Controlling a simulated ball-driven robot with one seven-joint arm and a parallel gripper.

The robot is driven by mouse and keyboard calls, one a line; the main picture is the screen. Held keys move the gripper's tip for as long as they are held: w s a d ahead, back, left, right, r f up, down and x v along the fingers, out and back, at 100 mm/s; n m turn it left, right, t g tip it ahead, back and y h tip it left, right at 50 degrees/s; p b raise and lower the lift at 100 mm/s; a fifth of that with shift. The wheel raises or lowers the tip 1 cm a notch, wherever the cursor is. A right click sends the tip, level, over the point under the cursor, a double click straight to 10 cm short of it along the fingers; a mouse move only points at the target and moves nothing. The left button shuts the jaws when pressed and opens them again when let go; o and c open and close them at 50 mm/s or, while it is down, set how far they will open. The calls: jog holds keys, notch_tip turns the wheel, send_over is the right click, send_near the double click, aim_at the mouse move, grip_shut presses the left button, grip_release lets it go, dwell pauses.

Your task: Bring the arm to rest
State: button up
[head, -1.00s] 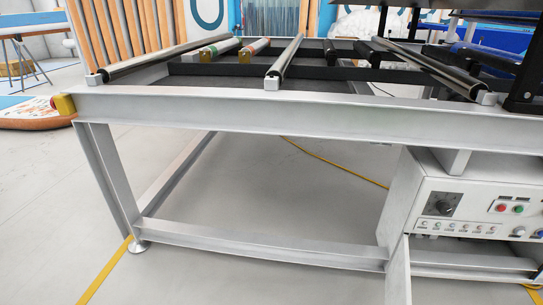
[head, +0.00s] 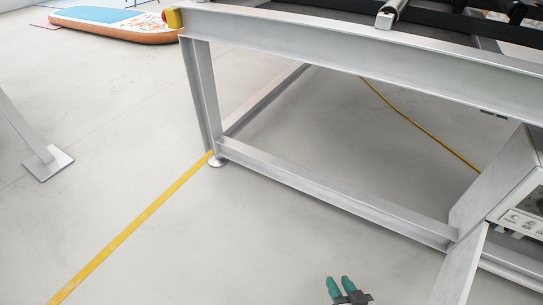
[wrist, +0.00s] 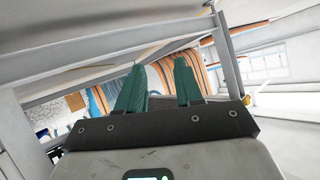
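My gripper (head: 338,280) shows at the bottom of the head view, its two green fingertips pointing up in the picture, over the bare floor in front of the metal frame. In the wrist view my gripper (wrist: 159,70) has its two green fingers apart with nothing between them. It is open and empty. The rest of my arm is out of the head view.
An inflatable board (head: 118,25) lies at upper left.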

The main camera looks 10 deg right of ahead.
jog(key=s+d+r+n+g, duration=0.1)
jog(key=s+r+g, duration=0.25)
jog(key=r, duration=0.25)
jog(key=s+d+r+n+g, duration=0.1)
jog(key=s+r+n+g, duration=0.1)
jog(key=r+g, duration=0.3)
jog(key=s+d+f+g+p, duration=0.2)
jog(key=s+f+g, duration=0.1)
jog(key=s, duration=0.8)
notch_tip(320, 180, up, 37)
jog(key=p, duration=3.6)
jog(key=shift+w+f+m+p, duration=0.2)
jog(key=shift+w+m+p, duration=0.05)
jog(key=shift+m+p, duration=0.15)
